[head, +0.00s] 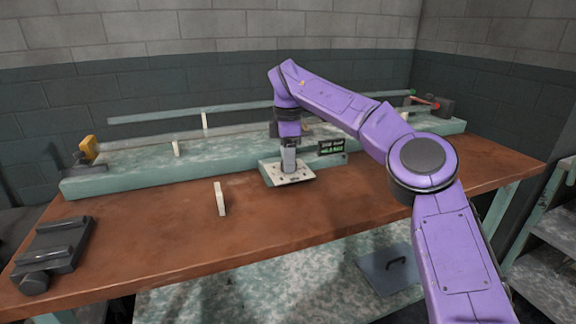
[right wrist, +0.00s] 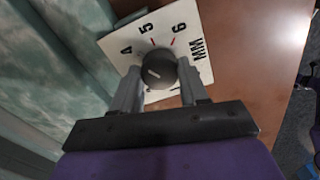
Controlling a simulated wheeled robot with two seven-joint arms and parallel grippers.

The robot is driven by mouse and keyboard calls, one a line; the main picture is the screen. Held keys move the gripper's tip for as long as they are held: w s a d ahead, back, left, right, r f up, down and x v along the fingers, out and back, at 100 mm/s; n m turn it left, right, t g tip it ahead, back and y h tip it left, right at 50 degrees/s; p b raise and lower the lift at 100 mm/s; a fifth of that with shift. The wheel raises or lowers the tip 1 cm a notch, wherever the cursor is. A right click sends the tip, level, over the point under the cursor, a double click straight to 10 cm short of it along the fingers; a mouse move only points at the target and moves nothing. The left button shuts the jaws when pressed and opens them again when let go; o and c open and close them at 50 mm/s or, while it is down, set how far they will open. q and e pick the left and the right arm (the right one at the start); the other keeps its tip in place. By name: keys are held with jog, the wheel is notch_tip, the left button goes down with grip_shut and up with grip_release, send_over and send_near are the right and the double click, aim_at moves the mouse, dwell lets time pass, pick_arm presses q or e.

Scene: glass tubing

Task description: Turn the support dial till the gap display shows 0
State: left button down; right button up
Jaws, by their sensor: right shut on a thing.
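The support dial is a dark round knob (right wrist: 160,70) on a white plate (right wrist: 110,44) marked 4, 5, 6 and MM in the right wrist view. A pale line on the knob points to the lower left, and red ticks show near 5 and 6. My right gripper (right wrist: 160,82) is shut on the knob, one finger on each side. In the head view my right gripper (head: 288,165) comes down over the dial plate (head: 300,178). The gap display (head: 331,146) is a small dark panel with green text, too small to read. My left gripper is not in view.
A long green bench bed (head: 120,180) carries glass tubing along the back of the brown table (head: 150,240). A dark block (head: 52,250) lies at the front left. The table's front middle is clear.

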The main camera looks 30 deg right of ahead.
jog(key=shift+f+m+b, duration=0.1)
jog(key=shift+m+b, duration=0.4)
jog(key=shift+m, duration=0.3)
jog(key=o, duration=1.1)
jog(key=shift+c, duration=0.2)
notch_tip(320, 180, up, 11)
jog(key=p, duration=0.6)
jog(key=shift+f, duration=0.2)
jog(key=shift+d, duration=0.1)
